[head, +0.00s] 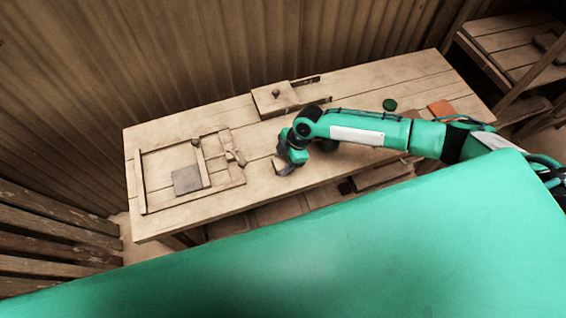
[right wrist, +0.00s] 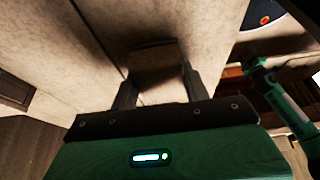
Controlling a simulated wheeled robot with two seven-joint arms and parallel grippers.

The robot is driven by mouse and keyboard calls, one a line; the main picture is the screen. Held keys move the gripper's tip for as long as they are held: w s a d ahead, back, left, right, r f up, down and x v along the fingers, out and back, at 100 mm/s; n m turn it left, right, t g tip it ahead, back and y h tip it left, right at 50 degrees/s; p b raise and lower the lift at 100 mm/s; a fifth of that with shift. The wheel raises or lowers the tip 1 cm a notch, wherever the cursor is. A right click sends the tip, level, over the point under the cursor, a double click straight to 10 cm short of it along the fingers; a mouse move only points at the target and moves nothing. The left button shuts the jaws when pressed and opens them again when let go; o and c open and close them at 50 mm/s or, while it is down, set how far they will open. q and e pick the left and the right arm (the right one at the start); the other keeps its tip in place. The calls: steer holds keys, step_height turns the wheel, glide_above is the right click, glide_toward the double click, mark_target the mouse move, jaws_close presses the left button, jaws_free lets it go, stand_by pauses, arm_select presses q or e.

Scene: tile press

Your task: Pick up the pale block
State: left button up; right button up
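My right gripper (head: 284,167) points down low over the workbench, near its front edge. In the right wrist view its two fingers (right wrist: 159,80) stand apart, one on each side of a plain brownish block (right wrist: 157,62), which appears to be the pale block. The block fills most of the space between the fingers; whether they press on it cannot be told. In the head view only a small pale part of it (head: 276,161) shows beside the gripper. My left gripper is not in view.
The wooden workbench (head: 370,85) has a frame (head: 142,180) with a grey tile (head: 187,180) at left. A wooden box with a knob (head: 270,103) stands at the back. A green disc (head: 389,104) and orange tile (head: 441,108) lie at right.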

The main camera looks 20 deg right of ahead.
mark_target(283, 161)
steer(key=shift+c, duration=0.7)
steer(key=shift+r, duration=0.1)
steer(key=shift+r, duration=0.45)
step_height(283, 161, up, 19)
steer(key=b, duration=0.4)
steer(key=o, duration=0.4)
steer(key=shift+c, duration=1.4)
